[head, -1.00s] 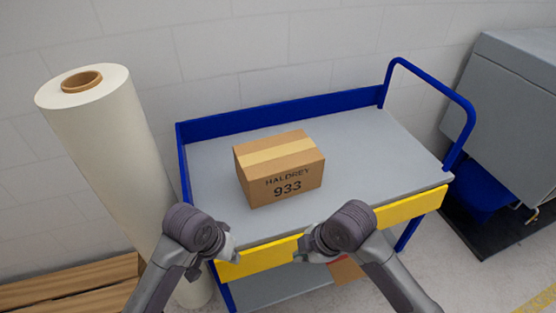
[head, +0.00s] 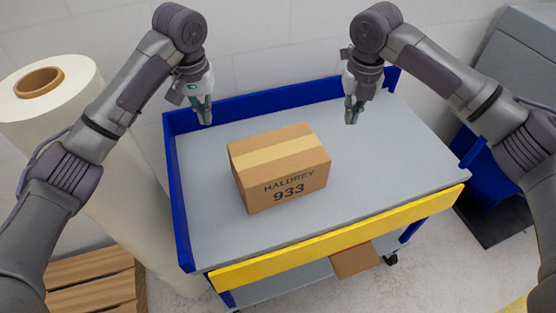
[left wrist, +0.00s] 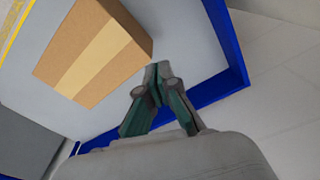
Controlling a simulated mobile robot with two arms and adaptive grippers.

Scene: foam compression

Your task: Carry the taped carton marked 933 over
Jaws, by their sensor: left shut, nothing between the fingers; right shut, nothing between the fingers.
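The taped carton marked 933 (head: 279,168) sits upright on the grey top of the blue cart (head: 385,165). It also shows in the left wrist view (left wrist: 95,50), beyond the fingers. My left gripper (head: 206,118) is shut and empty, pointing down above the cart's back left area, apart from the carton. Its closed fingers also show in the left wrist view (left wrist: 157,80). My right gripper (head: 350,118) is shut and empty, pointing down over the cart top to the right of the carton, apart from it.
A large white roll (head: 75,130) stands left of the cart, with a wooden pallet (head: 95,275) in front of it. The cart has a yellow front strip (head: 340,238) and a lower shelf holding a brown box (head: 355,262). A grey bin (head: 525,60) stands at the right.

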